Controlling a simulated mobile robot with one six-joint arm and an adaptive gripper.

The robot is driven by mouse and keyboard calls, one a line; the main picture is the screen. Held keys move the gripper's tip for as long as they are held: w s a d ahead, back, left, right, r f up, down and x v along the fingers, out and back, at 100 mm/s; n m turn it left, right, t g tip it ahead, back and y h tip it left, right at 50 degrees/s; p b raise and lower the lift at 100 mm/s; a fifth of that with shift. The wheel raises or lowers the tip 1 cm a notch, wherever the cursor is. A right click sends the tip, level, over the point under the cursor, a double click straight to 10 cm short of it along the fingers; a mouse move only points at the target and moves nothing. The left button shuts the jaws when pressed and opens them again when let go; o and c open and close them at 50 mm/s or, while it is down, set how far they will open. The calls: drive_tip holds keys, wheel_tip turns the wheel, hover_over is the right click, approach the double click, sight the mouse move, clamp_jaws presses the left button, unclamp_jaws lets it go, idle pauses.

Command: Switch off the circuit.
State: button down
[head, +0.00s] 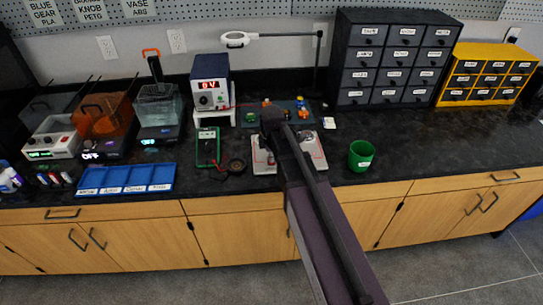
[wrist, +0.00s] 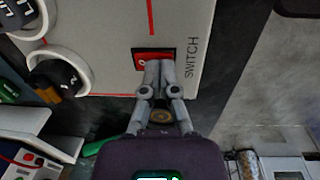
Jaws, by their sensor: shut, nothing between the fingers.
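The white circuit board (head: 262,168) lies on the black bench, partly hidden behind my arm in the head view. It also shows in the wrist view (wrist: 110,72), with a red line and the word SWITCH printed on it. The red switch (wrist: 141,60) sits in a dark frame beside that word. My gripper (wrist: 159,64) is shut and empty, with its fingertips over the switch and covering part of it. I cannot tell whether they touch it. The switch's position is unclear. In the head view my arm hides the switch.
A blue tray (head: 127,179) is further left. Drawer cabinets (head: 392,58) stand at the back right.

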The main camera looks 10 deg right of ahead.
drive_tip(key=shift+r, duration=0.1)
idle(0.3)
wheel_tip(320, 180, up, 14)
drive_tip(key=w+p, duration=0.1)
drive_tip(key=p, duration=1.3)
drive_tip(key=shift+w, duration=0.35)
drive_tip(key=shift+s, duration=0.15)
drive_tip(key=s+d+m, duration=0.3)
drive_tip(key=s+m, duration=0.5)
drive_tip(key=s+d+m+g, duration=0.1)
drive_tip(key=s+d+m, duration=0.3)
drive_tip(key=s+m, duration=0.4)
drive_tip(key=shift+s+d+m, duration=0.15)
drive_tip(key=shift+d+m, duration=0.1)
drive_tip(key=shift+m, duration=0.55)
